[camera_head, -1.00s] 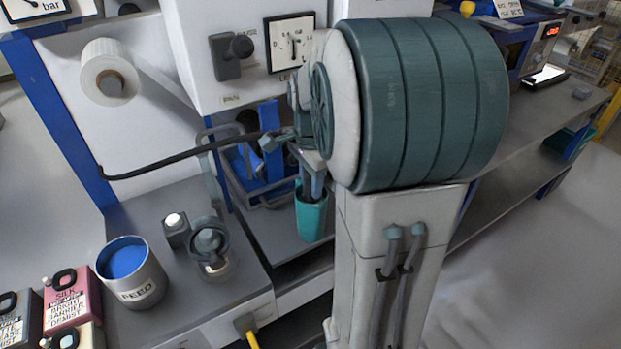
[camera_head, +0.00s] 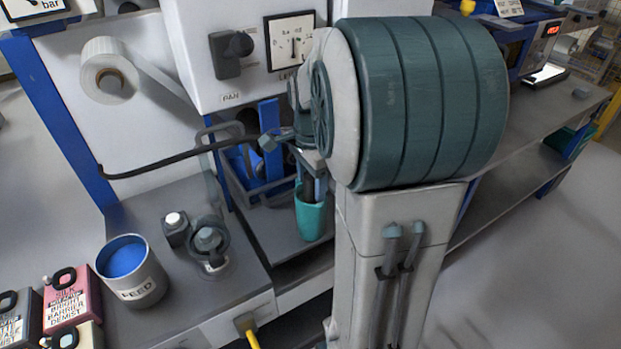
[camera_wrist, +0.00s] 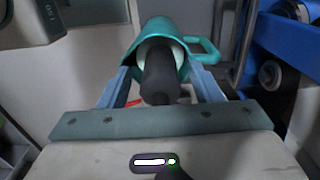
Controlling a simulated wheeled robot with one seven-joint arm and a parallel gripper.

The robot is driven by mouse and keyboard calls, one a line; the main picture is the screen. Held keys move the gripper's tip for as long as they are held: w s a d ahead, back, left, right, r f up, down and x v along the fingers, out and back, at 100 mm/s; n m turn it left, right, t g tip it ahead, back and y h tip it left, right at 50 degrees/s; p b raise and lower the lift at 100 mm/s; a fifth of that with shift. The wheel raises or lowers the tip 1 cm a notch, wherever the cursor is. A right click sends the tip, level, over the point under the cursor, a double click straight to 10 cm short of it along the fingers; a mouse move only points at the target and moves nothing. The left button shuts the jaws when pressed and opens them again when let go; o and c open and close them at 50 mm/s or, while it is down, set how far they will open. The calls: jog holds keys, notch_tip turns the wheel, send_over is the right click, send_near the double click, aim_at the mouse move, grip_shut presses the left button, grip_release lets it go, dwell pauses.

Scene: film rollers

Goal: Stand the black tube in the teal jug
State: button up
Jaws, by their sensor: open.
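The teal jug (camera_head: 311,219) stands upright on the lower grey shelf in the head view. In the wrist view the jug (camera_wrist: 187,68) shows its open mouth and its handle at the right. The black tube (camera_wrist: 158,80) stands with its far end inside the jug's mouth; its near end points at my wrist camera. My gripper (camera_wrist: 160,72) is open, one finger on each side of the tube, with visible gaps. In the head view my gripper (camera_head: 313,180) is right above the jug's mouth, and the tube there is hard to tell from the fingers.
A grey FEED pot (camera_head: 147,287) with blue contents and a small clamp-like device (camera_head: 209,243) stand on the left bench. Boxes (camera_head: 70,297) sit at its left end. A blue frame (camera_head: 262,170) stands close behind the jug. A white machine panel rises at the back.

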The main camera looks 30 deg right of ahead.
jog(key=shift+r, duration=0.1)
notch_tip(320, 180, up, 14)
dwell(0.4)
jog(key=shift+f, duration=0.2)
